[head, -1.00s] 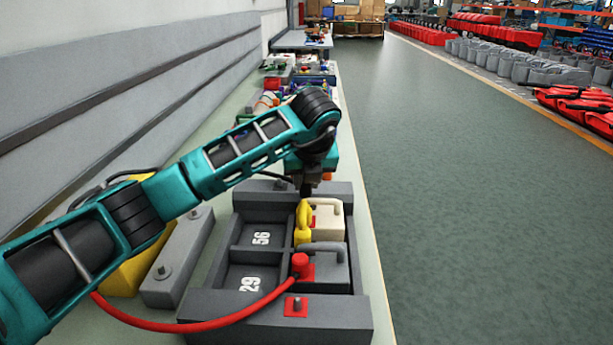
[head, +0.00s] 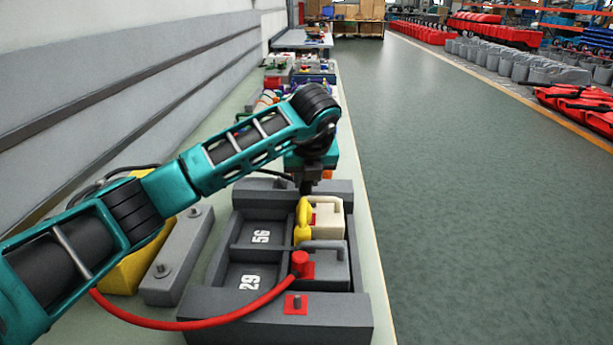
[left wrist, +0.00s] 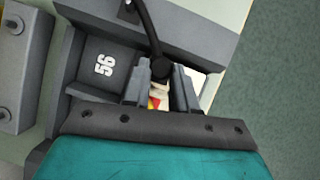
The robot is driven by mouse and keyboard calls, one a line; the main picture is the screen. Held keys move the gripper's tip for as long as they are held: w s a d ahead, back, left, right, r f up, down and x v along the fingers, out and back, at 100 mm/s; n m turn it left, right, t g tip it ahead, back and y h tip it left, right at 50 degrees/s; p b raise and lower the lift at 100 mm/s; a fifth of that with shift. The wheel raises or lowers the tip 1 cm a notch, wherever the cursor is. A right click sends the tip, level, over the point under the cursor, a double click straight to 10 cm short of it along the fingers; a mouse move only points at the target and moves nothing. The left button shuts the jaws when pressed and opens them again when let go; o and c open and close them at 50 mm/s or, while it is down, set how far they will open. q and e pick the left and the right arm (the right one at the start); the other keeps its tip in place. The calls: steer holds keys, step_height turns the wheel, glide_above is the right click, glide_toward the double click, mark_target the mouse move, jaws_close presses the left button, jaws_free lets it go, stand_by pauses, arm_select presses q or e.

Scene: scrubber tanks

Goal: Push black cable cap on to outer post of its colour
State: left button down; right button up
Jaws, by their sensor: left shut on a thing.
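My left gripper (head: 306,186) is over the far end of the grey tray (head: 275,312), above the cream tank (head: 328,222). In the left wrist view its fingers (left wrist: 162,72) are shut on the black cable cap (left wrist: 163,70). The black cable (left wrist: 150,30) runs from the cap towards the top of that view. The cap is mostly hidden by the gripper in the head view. A black outer post cannot be made out clearly. My right gripper is not in view.
A red cap (head: 300,262) with a red cable sits on the grey tank (head: 328,268). A yellow part (head: 303,222) is beside the cream tank. Grey and yellow blocks stand left; the aisle right is clear.

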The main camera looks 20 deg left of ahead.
arm_select(q)
steer(key=shift+f, duration=0.15)
stand_by(0.3)
steer(key=shift+f+b, duration=0.85)
steer(key=shift+f, duration=0.05)
steer(key=c, duration=0.8)
jaws_free()
steer(key=shift+o, duration=0.2)
steer(key=o, duration=0.4)
step_height(320, 180, up, 8)
steer(key=p, duration=0.5)
steer(key=shift+r, duration=0.25)
